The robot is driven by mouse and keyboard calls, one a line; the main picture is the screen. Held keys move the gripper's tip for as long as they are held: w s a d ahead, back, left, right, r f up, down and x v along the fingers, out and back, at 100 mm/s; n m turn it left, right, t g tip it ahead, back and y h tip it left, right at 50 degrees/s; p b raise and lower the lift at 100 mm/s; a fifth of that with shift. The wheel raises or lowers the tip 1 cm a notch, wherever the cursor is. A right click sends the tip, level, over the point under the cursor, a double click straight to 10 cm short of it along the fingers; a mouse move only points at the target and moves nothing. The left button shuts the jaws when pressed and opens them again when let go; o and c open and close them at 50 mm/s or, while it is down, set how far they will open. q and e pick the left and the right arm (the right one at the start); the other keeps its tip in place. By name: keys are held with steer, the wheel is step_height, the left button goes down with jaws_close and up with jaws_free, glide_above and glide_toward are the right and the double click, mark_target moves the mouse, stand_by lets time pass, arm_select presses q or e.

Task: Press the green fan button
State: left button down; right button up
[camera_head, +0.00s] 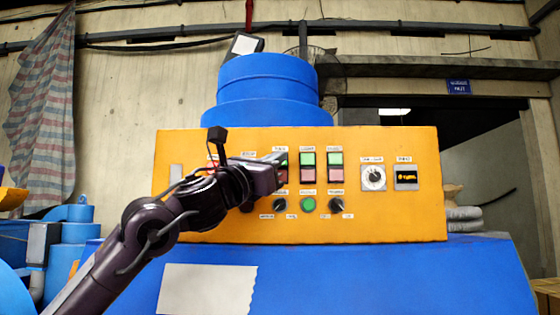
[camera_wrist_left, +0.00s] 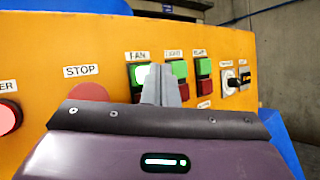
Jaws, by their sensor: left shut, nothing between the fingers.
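The orange control panel (camera_head: 230,222) faces me, with several columns of buttons. The green fan button (camera_wrist_left: 139,75) sits under the FAN label (camera_wrist_left: 137,56) in the left wrist view. Whether the tips touch the button I cannot tell. My right gripper is not in view.
Two more green buttons (camera_head: 307,159) (camera_head: 335,159) with red ones below stand to the right. A dial (camera_head: 373,178) and a small display (camera_head: 406,177) are farther right. The red stop button (camera_wrist_left: 88,93) is left of the fan column. Knobs and a round green button (camera_head: 308,204) sit below.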

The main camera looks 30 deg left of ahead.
arm_select(q)
steer(key=s, duration=0.1)
steer(key=s+d, duration=0.1)
steer(key=s+d+b, duration=0.1)
steer(key=s, duration=0.1)
steer(key=shift+d, duration=0.25)
